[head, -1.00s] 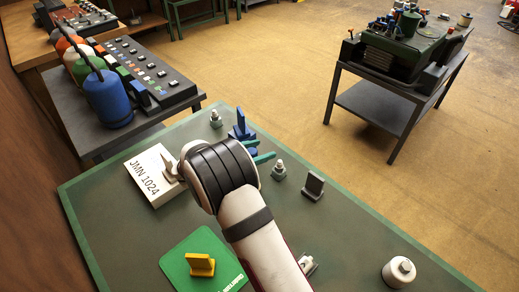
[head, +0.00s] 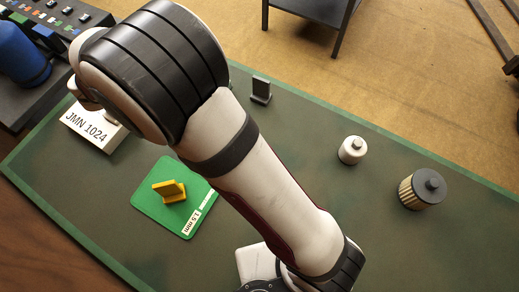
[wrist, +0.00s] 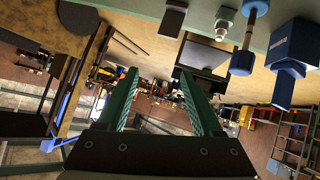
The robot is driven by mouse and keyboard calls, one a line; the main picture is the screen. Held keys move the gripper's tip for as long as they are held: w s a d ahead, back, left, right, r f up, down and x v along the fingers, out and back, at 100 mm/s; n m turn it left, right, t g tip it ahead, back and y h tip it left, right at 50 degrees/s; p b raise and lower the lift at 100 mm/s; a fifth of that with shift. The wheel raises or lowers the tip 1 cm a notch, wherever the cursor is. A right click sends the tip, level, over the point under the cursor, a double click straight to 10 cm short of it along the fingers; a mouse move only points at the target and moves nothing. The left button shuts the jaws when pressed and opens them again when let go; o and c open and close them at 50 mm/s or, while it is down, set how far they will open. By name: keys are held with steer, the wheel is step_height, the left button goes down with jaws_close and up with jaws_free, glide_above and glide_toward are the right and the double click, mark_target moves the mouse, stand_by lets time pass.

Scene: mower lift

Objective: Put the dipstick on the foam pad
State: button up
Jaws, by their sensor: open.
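A flat green pad (head: 149,213) marked "1.5 mm" lies on the dark green bench top, left of my arm in the head view. A yellow upright tab on a flat base (head: 169,190) stands on it. I cannot make out for certain which thing is the dipstick or which is the foam pad. My gripper (wrist: 158,72) is open and empty in the wrist view, its two green fingers wide apart. In the head view it is hidden by my arm.
A white block marked JMN 1024 (head: 88,130) lies at the left. A black upright plate (head: 261,89), a white cylinder (head: 352,150) and a ribbed filter (head: 421,188) stand on the bench. The wrist view shows a blue block (wrist: 297,45) at upper right.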

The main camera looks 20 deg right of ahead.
steer(key=s+d+r+g+y, duration=0.1)
steer(key=s+d+g+y, duration=0.15)
steer(key=s+d, duration=0.35)
steer(key=s+d+r+g+y, duration=0.2)
steer(key=s+d+g, duration=0.15)
steer(key=s, duration=0.55)
steer(key=s+a+f+n+y, duration=0.1)
steer(key=s+a+n+y, duration=0.2)
steer(key=s+y, duration=0.4)
steer(key=s, duration=0.5)
steer(key=shift+f+t, duration=0.2)
steer(key=shift+t, duration=0.2)
steer(key=shift+a, duration=0.1)
